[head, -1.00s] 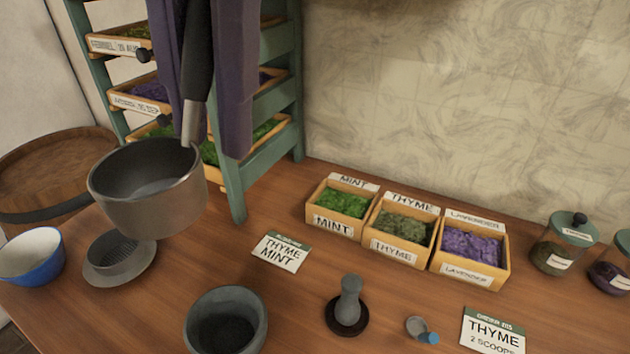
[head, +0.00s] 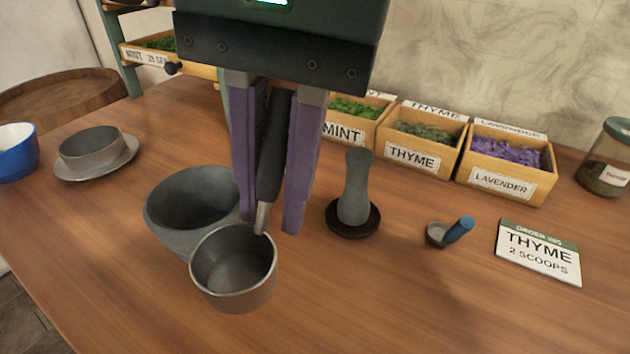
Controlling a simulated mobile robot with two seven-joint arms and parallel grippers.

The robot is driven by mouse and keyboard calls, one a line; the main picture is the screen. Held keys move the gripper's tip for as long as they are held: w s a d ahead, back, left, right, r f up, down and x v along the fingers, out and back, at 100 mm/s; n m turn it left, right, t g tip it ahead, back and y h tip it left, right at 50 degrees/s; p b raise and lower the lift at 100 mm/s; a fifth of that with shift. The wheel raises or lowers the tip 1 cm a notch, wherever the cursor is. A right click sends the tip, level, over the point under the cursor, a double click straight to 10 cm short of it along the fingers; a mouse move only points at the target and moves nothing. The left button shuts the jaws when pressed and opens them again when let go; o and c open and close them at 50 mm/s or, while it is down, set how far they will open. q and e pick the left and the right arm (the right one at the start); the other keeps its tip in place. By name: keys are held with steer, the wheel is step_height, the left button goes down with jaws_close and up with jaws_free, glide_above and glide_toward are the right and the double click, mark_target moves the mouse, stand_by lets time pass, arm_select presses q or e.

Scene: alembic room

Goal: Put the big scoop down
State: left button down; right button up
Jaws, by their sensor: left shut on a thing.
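The big scoop (head: 232,285) is a grey metal cup with a dark upright handle. My left gripper (head: 268,215) is shut on that handle between its two purple fingers, pointing down. The scoop's cup hangs in front of the dark stone mortar (head: 170,212) and hides part of its rim. Whether the cup touches the table (head: 400,300) I cannot tell. My right gripper is not in view.
A pestle (head: 355,190) stands on a dark round base, right of the gripper. A small blue-handled scoop (head: 440,233) and a thyme order card (head: 540,252) lie further right. Mint, thyme and lavender boxes (head: 413,158) line the back. The front right table is clear.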

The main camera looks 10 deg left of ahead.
mark_target(285, 319)
arm_select(q)
step_height(285, 319, down, 13)
steer(key=shift+f+b, duration=0.2)
steer(key=shift+b, duration=0.15)
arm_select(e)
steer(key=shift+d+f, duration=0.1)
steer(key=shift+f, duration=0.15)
arm_select(q)
steer(key=shift+f, duration=0.1)
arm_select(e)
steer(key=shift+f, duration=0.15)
arm_select(q)
steer(key=shift+f, duration=0.1)
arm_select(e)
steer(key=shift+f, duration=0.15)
arm_select(q)
steer(key=c, duration=0.8)
jaws_free()
steer(key=shift+r, duration=0.3)
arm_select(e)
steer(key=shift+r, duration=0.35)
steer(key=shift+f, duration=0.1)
arm_select(q)
step_height(285, 319, up, 12)
steer(key=d, duration=0.1)
steer(key=shift+d, duration=0.3)
